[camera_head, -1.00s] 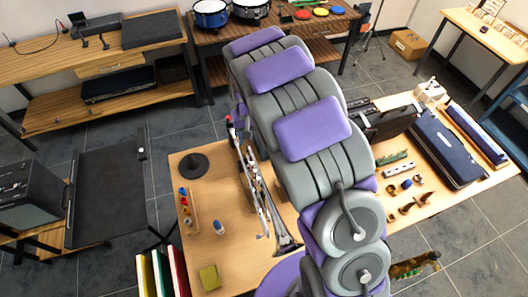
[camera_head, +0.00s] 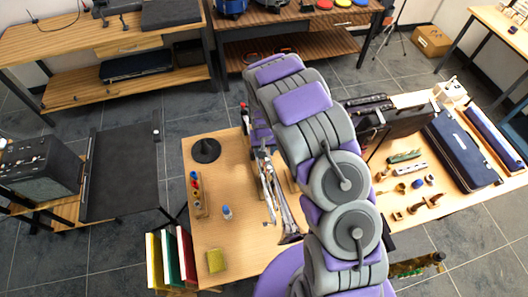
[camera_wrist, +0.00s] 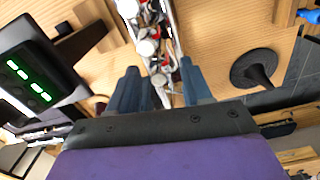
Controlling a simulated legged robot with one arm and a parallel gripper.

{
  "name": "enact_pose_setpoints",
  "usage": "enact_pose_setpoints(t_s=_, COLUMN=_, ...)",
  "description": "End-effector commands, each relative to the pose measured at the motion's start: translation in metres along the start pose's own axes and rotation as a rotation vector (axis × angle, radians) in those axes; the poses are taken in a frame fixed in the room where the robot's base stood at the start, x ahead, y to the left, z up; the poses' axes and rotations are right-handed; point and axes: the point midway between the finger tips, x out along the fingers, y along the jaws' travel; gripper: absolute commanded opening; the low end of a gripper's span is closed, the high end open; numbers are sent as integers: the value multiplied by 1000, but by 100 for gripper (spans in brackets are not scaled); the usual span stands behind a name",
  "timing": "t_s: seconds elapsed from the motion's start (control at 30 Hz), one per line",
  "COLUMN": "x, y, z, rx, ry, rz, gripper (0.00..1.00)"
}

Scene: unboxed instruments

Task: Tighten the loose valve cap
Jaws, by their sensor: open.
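A silver trumpet (camera_head: 270,195) lies on the light wooden table, partly hidden by my arm in the head view. Its valve section (camera_wrist: 152,45) shows in the wrist view, with several round silver caps and a bit of red. My gripper (camera_wrist: 160,85) is open, its two blue-grey fingers on either side of the trumpet's valve area. I see no cap clearly gripped, and cannot tell whether the fingers touch the trumpet. Which cap is loose is too small to tell. In the head view, the gripper is mostly hidden behind the arm.
A black round stand base (camera_head: 205,150), a rack of small coloured items (camera_head: 197,195), a small blue-capped bottle (camera_head: 227,212) and a yellow block (camera_head: 216,261) sit left of the trumpet. Small parts and dark cases (camera_head: 460,148) lie right. A device with green lights (camera_wrist: 30,75) is close by.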

Motion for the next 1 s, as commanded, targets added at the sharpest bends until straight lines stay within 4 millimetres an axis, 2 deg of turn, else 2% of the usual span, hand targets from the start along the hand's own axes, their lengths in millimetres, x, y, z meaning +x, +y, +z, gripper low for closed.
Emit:
enact_pose_setpoints(t_s=0.2, x=16, y=0, z=1, rx=0, ry=-2, rz=0, gripper=49)
enact_pose_setpoints(t_s=0.53, x=18, y=0, z=0, rx=0, ry=-1, rz=0, gripper=49)
enact_pose_setpoints(t_s=1.0, x=18, y=0, z=0, rx=0, ry=0, rz=0, gripper=4)
